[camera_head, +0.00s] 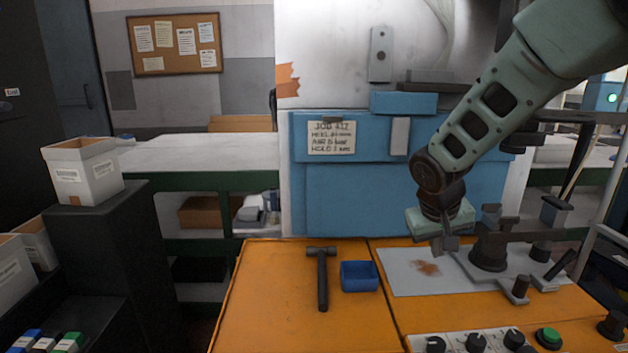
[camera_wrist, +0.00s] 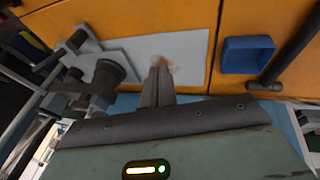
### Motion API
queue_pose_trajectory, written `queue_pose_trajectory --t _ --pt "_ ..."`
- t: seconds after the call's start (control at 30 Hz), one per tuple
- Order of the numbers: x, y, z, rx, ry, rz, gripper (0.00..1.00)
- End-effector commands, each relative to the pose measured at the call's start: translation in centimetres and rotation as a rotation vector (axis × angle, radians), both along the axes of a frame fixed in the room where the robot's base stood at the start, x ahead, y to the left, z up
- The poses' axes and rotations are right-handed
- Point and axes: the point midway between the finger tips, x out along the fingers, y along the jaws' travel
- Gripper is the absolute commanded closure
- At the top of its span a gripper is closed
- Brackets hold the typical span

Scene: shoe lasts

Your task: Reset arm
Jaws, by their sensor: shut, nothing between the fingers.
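My gripper (camera_head: 446,246) hangs at the end of my green-grey arm, over the grey plate on the right part of the orange bench. Its fingers are shut and hold nothing. In the wrist view my gripper (camera_wrist: 158,72) points at the grey plate (camera_wrist: 188,50), near a rust-brown stain. In the head view the plate (camera_head: 405,282) lies flat with the same brown stain (camera_head: 427,268). I cannot tell the exact height of the fingertips above it.
A dark clamp fixture (camera_head: 488,252) stands close to the right of my gripper. A blue tray (camera_head: 359,277) and a hammer (camera_head: 322,280) lie to the left on the orange bench (camera_head: 262,300). A control panel (camera_head: 478,342) with knobs and a green button is at the front.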

Motion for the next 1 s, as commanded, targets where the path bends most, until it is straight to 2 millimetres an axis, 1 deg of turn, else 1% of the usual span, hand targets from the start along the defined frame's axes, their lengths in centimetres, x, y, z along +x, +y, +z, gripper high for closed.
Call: queue_pose_trajectory --t 0.03,0.07,0.1,0.17,0.2,0.23,0.27,0.3,0.4,0.5,0.6,0.67,1.0 --pt "-2.9 2.3 0.1 0.056 0.042 0.053 1.00" --pt "-4.6 3.7 0.0 0.085 0.069 0.088 1.00" --pt "-7.0 5.4 0.1 0.120 0.102 0.139 1.00" --pt "-10.7 7.7 0.3 0.164 0.151 0.215 1.00" --pt "-13.3 9.0 0.4 0.186 0.181 0.271 1.00" --pt "-15.2 9.9 0.6 0.201 0.201 0.311 1.00" --pt "-17.1 10.6 0.7 0.211 0.219 0.351 1.00" --pt "-19.5 11.4 0.9 0.222 0.242 0.403 1.00" --pt "-24.8 12.3 0.9 0.227 0.292 0.515 1.00" --pt "-28.5 12.5 0.8 0.220 0.324 0.595 1.00" --pt "-30.4 12.5 0.6 0.212 0.340 0.638 1.00" --pt "-30.9 12.4 0.6 0.209 0.345 0.650 1.00" --pt "-30.9 12.5 0.5 0.209 0.347 0.651 1.00"
